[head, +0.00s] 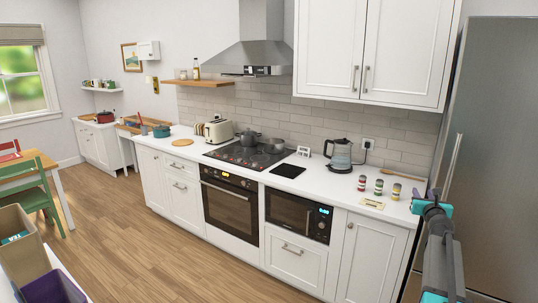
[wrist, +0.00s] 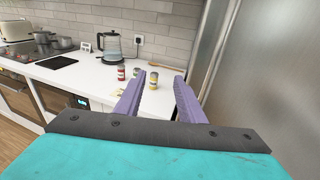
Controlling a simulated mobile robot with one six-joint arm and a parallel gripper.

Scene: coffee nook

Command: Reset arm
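My gripper (wrist: 160,76) shows in the wrist view with its two purple fingers apart and nothing between them. It points toward the right end of the white counter (wrist: 85,77). In the head view my arm (head: 440,255) stands upright at the right, in front of the fridge; its fingers are hard to make out there. Several small jars stand on the counter past the fingers: a red-labelled jar (head: 362,183), a green-labelled jar (head: 378,187) and a yellow-labelled jar (head: 396,191). In the wrist view one jar is partly hidden by the left finger.
The steel fridge (head: 492,130) is close on the right. A glass kettle (head: 340,155), a hob (head: 248,154) with pots and a toaster (head: 218,131) stand along the counter. Upper cabinets (head: 375,50) hang above. The wooden floor (head: 150,245) is clear in the middle.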

